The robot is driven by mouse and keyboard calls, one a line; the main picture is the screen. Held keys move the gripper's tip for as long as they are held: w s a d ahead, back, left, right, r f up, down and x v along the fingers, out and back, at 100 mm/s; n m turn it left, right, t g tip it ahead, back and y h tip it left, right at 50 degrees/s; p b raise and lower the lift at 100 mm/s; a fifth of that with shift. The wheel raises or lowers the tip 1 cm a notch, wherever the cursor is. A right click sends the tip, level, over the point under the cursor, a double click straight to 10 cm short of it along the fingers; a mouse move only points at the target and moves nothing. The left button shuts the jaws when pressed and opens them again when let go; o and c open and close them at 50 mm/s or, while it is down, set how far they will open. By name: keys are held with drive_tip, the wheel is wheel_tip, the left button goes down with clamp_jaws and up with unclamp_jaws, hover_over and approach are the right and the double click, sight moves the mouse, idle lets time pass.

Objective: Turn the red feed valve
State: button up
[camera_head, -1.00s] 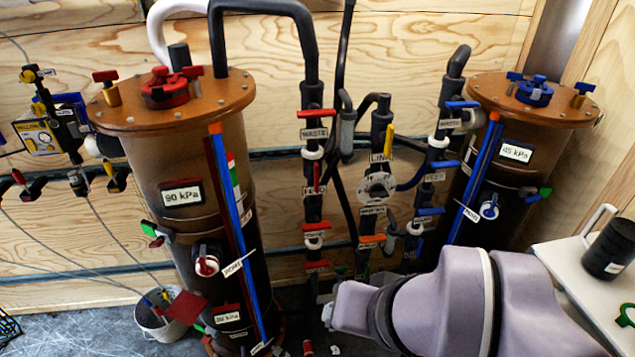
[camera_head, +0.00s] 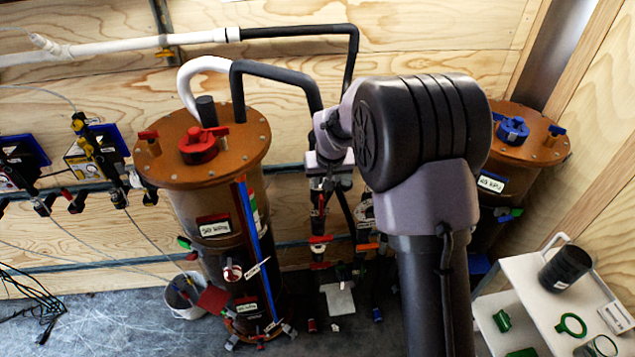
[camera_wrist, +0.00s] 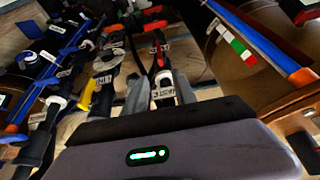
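The red feed valve has a small red handle lying along a dark pipe on the red-handled column. In the head view its handle (camera_head: 321,201) shows just below my gripper (camera_head: 328,163), partly hidden. In the wrist view the red handle (camera_wrist: 160,48) is upper centre, with a small label beside it. My gripper's grey fingers (camera_wrist: 160,92) stand apart at the lower centre, with a white label seen between them. The gripper looks open and empty, and the handle is beyond the fingertips. I cannot tell whether anything touches.
A brown tank (camera_head: 185,222) stands left of the column and another (camera_head: 530,160) to the right. A white cart (camera_head: 535,290) stands at lower right. Floor at lower left holds cables (camera_head: 40,305).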

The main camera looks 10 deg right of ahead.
sight(322, 200)
drive_tip(key=b+x, duration=0.1)
drive_tip(key=x, duration=1.5)
drive_tip(key=shift+s+a+f+b, duration=0.1)
drive_tip(key=shift+s+f+b, duration=0.1)
drive_tip(key=shift+b, duration=0.1)
drive_tip(key=shift+c, duration=0.4)
clamp_jaws()
